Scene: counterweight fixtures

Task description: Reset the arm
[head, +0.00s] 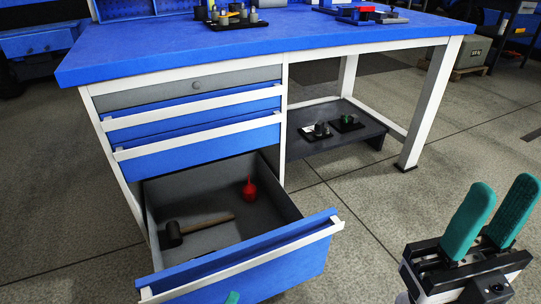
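My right gripper (504,188) is at the lower right, pointing up, above the concrete floor. Its two teal fingers stand apart with nothing between them, so it is open and empty. A small teal tip (232,298) shows at the bottom edge, in front of the open drawer. It looks like a fingertip of my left gripper, and the rest of that gripper is out of frame. No separate task object can be told apart in this view.
A blue workbench (270,36) stands ahead. Its bottom drawer (250,262) is pulled far out, holding a mallet (174,233) and a red bottle (249,190). A lower shelf (335,143) carries small dark parts. The floor right of the drawer is clear.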

